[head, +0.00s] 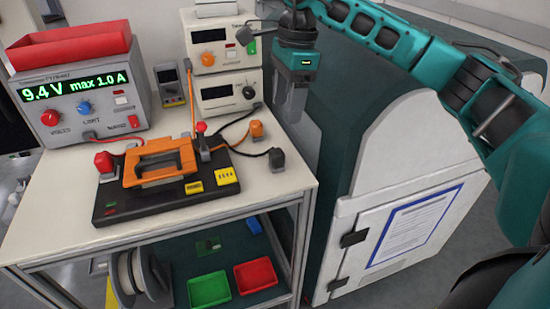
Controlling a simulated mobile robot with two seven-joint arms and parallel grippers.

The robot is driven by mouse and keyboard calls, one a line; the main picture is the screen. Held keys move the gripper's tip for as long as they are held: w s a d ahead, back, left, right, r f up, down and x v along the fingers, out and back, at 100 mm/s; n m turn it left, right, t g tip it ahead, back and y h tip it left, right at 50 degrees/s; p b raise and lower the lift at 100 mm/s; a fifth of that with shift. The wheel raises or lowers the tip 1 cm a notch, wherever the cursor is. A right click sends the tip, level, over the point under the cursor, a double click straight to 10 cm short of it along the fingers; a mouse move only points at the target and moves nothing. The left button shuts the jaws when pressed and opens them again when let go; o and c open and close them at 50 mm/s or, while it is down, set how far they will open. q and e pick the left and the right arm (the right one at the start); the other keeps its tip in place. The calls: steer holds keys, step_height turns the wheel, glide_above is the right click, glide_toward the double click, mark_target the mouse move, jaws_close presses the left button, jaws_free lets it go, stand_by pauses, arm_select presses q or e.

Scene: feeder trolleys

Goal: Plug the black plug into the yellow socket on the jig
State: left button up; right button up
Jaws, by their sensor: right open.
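The jig is a black base board (140,211) on the white trolley top, carrying an orange frame (160,160). Two yellow blocks sit at its right end: a small labelled one (194,187) and a larger one with dark marks (227,176); I cannot tell for certain which is the yellow socket. The black plug (277,159) lies on the trolley top right of the jig, at the end of a black cable, apart from the yellow blocks. My right gripper (290,103) is open and empty, fingers down, above and right of the plug. My left gripper is out of view.
A power supply (85,105), a multimeter (170,87) and stacked instruments (228,92) line the back. A grey-green cabinet (400,140) stands right.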

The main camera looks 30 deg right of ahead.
mark_target(277, 151)
steer(key=f, duration=0.5)
steer(key=a+f, duration=0.1)
steer(key=f, duration=0.1)
steer(key=shift+w+f, duration=0.1)
steer(key=shift+f, duration=0.25)
steer(key=shift+w+a+f, duration=0.1)
steer(key=shift+a+f, duration=0.05)
steer(key=shift+f, duration=0.7)
steer(key=shift+a+f, duration=0.2)
steer(key=shift+f, duration=0.7)
steer(key=shift+w+a+f, duration=0.1)
steer(key=shift+a+f, duration=0.05)
steer(key=shift+f, duration=0.7)
